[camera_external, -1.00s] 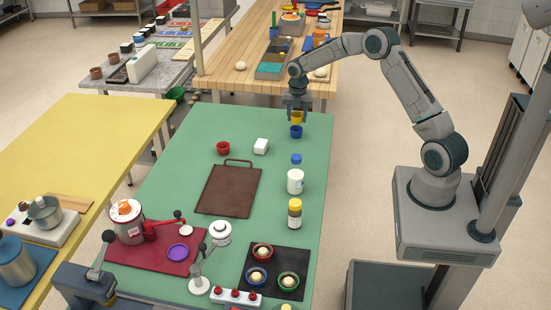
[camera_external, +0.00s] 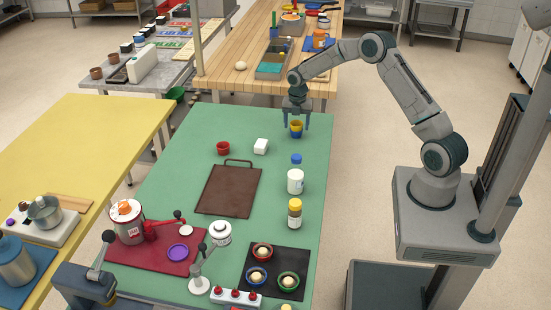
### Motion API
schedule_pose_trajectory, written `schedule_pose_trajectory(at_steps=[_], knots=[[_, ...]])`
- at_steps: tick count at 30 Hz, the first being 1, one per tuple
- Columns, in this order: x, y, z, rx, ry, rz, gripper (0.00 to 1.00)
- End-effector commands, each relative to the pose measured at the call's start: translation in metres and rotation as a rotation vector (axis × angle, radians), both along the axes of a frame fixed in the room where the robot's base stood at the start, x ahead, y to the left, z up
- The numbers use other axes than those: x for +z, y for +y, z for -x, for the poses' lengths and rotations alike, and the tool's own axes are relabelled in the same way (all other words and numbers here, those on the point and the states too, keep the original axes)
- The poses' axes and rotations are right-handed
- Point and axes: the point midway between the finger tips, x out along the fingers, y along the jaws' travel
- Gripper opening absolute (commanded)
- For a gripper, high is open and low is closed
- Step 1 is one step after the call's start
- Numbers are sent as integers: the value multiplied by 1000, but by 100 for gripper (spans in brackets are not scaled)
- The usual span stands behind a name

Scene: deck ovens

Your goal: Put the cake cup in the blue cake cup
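The yellow cake cup (camera_external: 296,124) sits inside the blue cake cup (camera_external: 296,133), with its upper part showing above the blue rim. The blue cup stands on the far right part of the green table. My gripper (camera_external: 296,122) points down over the two cups. Its fingers are spread apart, one on each side of the yellow cup, with gaps that look clear. How deep the yellow cup sits is too small to tell.
A brown board (camera_external: 229,190) and a blue-capped white bottle (camera_external: 295,181) are nearer. The wooden table (camera_external: 240,85) is behind.

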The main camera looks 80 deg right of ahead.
Motion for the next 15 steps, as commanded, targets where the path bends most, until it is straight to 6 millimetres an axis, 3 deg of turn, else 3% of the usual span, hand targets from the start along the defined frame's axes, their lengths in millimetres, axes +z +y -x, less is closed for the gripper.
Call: schedule_pose_trajectory(at_steps=[9,15], knots=[[2,0,0,0,0,0,67],[23,-1,-1,0,-3,3,67]])
